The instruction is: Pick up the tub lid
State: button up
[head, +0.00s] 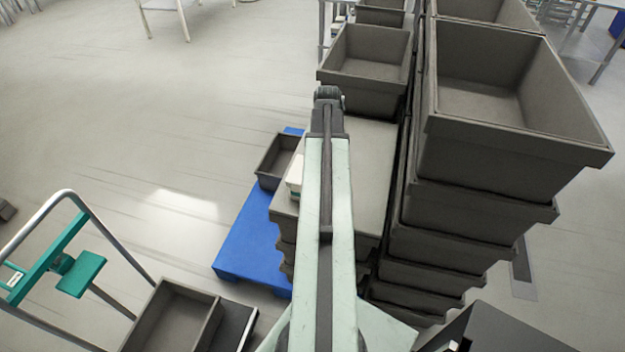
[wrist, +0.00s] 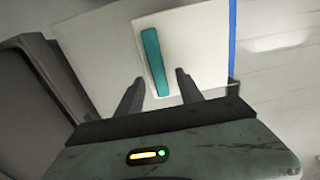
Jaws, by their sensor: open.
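A white item with a teal stripe (wrist: 198,52) lies on a pale flat surface (wrist: 98,38) in the wrist view. It looks like the tub or its lid; I cannot tell the lid apart. In the head view a small white tub with a teal band (head: 295,176) shows on the grey top of a stack (head: 375,190), partly hidden by my arm. My gripper (wrist: 160,76) is open, its two fingers apart and pointing toward the white item. Nothing is held. Whether the fingers touch it is unclear. In the head view the fingers are hidden.
Tall stacked grey crates (head: 500,160) stand close on the right, and another grey crate (head: 365,65) stands beyond. A small grey bin (head: 278,160) is on a blue pallet (head: 245,245) at left. A trolley (head: 60,245) stands front left.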

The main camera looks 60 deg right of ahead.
jog(key=shift+f, duration=0.3)
jog(key=shift+c, duration=0.3)
grip_shut()
jog(key=shift+r, duration=0.1)
jog(key=shift+r+p, duration=0.6)
jog(key=shift+p, duration=0.25)
notch_tip(320, 180, up, 3)
jog(key=p, duration=0.3)
jog(key=shift+w, duration=0.15)
jog(key=w+a, duration=0.7)
jog(key=w, duration=0.7)
jog(key=r+p, duration=0.5)
jog(key=shift+a+r+p, duration=0.2)
jog(key=shift+r+p, duration=0.1)
